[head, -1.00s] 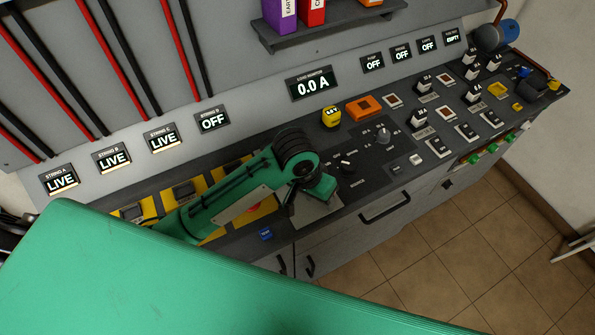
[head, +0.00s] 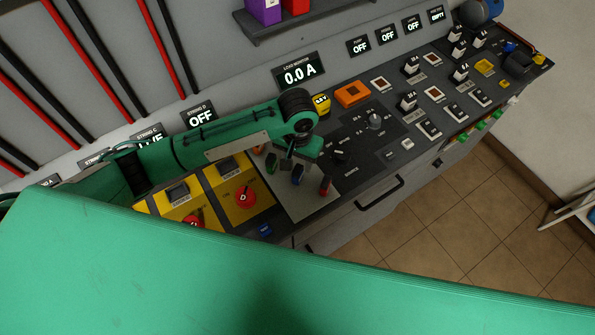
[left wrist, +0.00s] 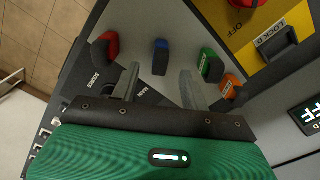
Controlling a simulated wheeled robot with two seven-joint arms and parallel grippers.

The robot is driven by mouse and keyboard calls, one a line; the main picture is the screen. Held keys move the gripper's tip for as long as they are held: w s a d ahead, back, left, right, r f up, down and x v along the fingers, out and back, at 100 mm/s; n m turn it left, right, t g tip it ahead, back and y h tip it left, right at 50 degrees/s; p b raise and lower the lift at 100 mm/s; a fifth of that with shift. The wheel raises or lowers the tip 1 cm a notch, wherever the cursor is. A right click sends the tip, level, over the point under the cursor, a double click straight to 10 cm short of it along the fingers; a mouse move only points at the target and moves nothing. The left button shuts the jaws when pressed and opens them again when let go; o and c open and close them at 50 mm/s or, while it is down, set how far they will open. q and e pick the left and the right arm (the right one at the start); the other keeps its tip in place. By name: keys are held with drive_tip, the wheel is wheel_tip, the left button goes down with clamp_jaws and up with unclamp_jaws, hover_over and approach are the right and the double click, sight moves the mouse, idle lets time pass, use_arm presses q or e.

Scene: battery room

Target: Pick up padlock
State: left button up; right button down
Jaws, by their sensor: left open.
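Four small coloured blocks that look like padlocks stand on a pale grey plate (head: 312,205) on the counter: red (head: 325,186), blue (head: 298,175), green (head: 271,164) and orange (head: 258,149). Which one is the task's padlock I cannot tell. My left gripper (head: 290,163) is above this plate, open and empty. In the left wrist view its two fingers (left wrist: 160,84) point at the plate, with the blue block (left wrist: 160,56) ahead between them. The red block (left wrist: 107,44) is to the left; the green (left wrist: 210,65) and orange (left wrist: 231,87) ones are to the right. My right gripper is not in view.
Yellow boxes with red knobs (head: 245,196) stand left of the plate. A dark switch panel (head: 360,135) lies to its right. A small blue item (head: 265,230) sits near the counter's front edge. A shelf (head: 330,18) hangs above.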

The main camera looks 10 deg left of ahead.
sight(298, 168)
use_arm(q)
drive_tip(key=shift+f, duration=0.7)
drive_tip(key=shift+f+p, duration=0.25)
drive_tip(key=shift+p, duration=0.05)
drive_tip(key=f+p, duration=0.2)
drive_tip(key=f, duration=0.2)
drive_tip(key=shift+w+f, duration=0.1)
drive_tip(key=shift+w, duration=0.1)
drive_tip(key=shift+f, duration=0.35)
clamp_jaws()
